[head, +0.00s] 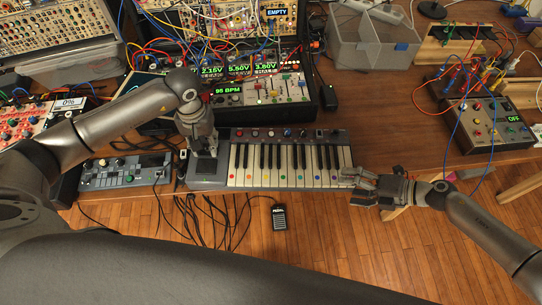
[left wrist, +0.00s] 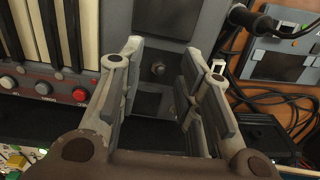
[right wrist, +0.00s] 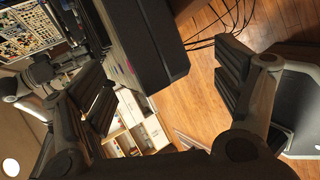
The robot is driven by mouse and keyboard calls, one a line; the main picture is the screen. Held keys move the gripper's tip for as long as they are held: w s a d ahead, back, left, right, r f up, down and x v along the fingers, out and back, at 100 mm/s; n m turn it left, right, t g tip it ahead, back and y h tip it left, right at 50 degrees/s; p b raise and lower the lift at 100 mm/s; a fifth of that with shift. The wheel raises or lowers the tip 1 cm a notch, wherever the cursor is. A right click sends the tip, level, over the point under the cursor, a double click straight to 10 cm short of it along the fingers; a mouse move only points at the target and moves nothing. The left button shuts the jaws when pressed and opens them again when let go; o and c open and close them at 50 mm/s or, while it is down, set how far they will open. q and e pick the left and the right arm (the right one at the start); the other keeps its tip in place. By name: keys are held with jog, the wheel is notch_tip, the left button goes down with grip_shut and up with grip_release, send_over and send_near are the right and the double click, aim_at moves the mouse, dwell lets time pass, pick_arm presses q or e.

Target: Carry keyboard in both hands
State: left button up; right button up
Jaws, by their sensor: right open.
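The grey keyboard (head: 222,174) with black and white keys and coloured dots lies at the table's front edge. My left gripper (head: 204,152) points down over its left end panel. In the left wrist view my left gripper (left wrist: 165,75) has its fingers apart, with the keyboard's panel (left wrist: 157,28) and a small knob between and beyond them. My right gripper (head: 352,187) is open and empty just off the keyboard's right front corner. In the right wrist view the keyboard's end (right wrist: 150,45) shows beyond and between the spread fingers of my right gripper (right wrist: 170,85).
A small grey device (head: 125,172) sits left of the keyboard. A synth case (head: 265,90) with sliders stands close behind it. A black pedal (head: 281,218) and loose cables are on the wooden floor in front.

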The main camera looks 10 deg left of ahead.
pick_arm(q)
grip_shut()
pick_arm(e)
jog(key=c, duration=0.9)
grip_shut()
pick_arm(q)
jog(key=shift+w+r, duration=0.15)
jog(key=shift+r, duration=0.1)
pick_arm(e)
jog(key=shift+w+a+r, duration=0.1)
jog(key=shift+w+r, duration=0.05)
jog(key=shift+r, duration=0.15)
